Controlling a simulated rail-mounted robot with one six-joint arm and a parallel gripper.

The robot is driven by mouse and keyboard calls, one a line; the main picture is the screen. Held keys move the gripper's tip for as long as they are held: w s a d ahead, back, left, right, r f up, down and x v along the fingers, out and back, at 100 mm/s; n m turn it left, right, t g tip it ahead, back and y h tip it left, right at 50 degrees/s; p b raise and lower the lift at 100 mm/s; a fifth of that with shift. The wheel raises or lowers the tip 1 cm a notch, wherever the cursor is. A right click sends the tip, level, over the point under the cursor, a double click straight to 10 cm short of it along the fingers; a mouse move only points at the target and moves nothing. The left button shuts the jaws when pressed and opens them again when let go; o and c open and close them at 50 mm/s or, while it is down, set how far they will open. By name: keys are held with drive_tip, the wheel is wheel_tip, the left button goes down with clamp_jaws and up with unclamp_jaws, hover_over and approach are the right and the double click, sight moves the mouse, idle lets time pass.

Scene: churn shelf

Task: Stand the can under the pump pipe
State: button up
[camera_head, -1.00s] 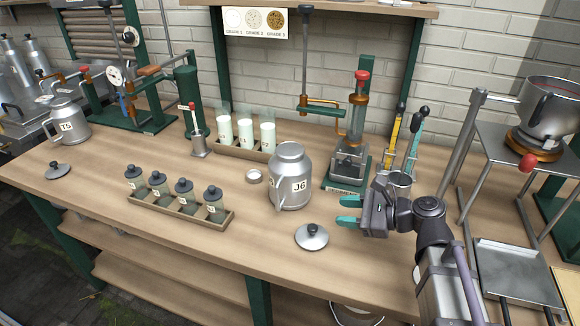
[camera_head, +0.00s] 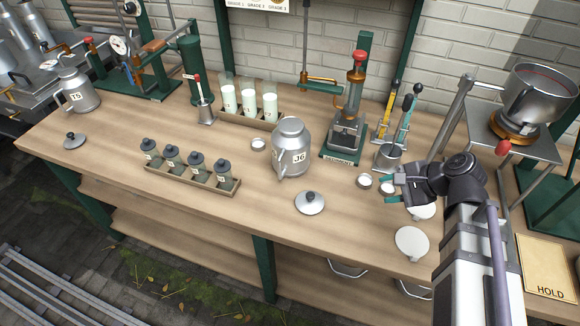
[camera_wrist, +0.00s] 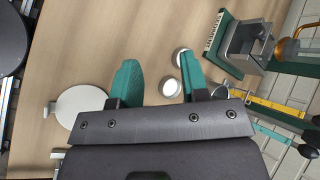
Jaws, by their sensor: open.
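A metal can labelled J6 (camera_head: 291,158) stands upright and uncovered on the middle of the bench. A second metal can, labelled T5 (camera_head: 78,90), stands at the far left. Which can is meant does not show. A glass and brass device with a red knob (camera_head: 350,110) stands at the back; a green arm (camera_head: 320,88) extends left beside it. I cannot tell whether this is the pump pipe. My gripper (camera_head: 389,190) is open, to the right of can J6 and apart from it. In the wrist view its teal fingers (camera_wrist: 158,82) are spread with no can between them.
A domed lid (camera_head: 310,204) lies in front of can J6. A rack of dark-capped jars (camera_head: 195,185) and a tray of milky glasses (camera_head: 250,119) stand left. Small dishes (camera_head: 364,181) and a white paddle-like disc (camera_head: 411,242) lie near my gripper. A pot (camera_head: 540,97) stands right.

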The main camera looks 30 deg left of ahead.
sight(280, 177)
drive_tip(key=a+f+m+g+y+b, duration=0.1)
drive_tip(key=a+f+m+y+b, duration=0.1)
drive_tip(key=a+f+b, duration=0.1)
drive_tip(key=a+f+m+y+b, duration=0.1)
drive_tip(key=a+f+y+b, duration=0.1)
drive_tip(key=a+b, duration=0.4)
drive_tip(key=s+a+f+m+g+y+b, duration=0.1)
drive_tip(key=a+f+m+y+b, duration=0.1)
drive_tip(key=a+f+b, duration=0.2)
drive_tip(key=shift+a+m+g+b, duration=0.3)
drive_tip(key=shift+a+b, duration=0.2)
drive_tip(key=shift+a, duration=0.1)
drive_tip(key=a+m+y+b, duration=0.1)
drive_tip(key=a+r+m+y, duration=0.1)
drive_tip(key=a, duration=0.1)
drive_tip(key=s+a+m+g+b, duration=0.1)
drive_tip(key=shift+a+r+y+b, duration=0.2)
drive_tip(key=shift+r+y+b, duration=0.1)
drive_tip(key=shift+y+b, duration=0.1)
drive_tip(key=shift+r, duration=0.25)
drive_tip(key=shift+s+a+p, duration=0.1)
drive_tip(key=shift+a+p, duration=0.2)
drive_tip(key=shift+a, duration=0.1)
drive_tip(key=x, duration=1)
drive_tip(key=shift+d, duration=0.1)
clamp_jaws()
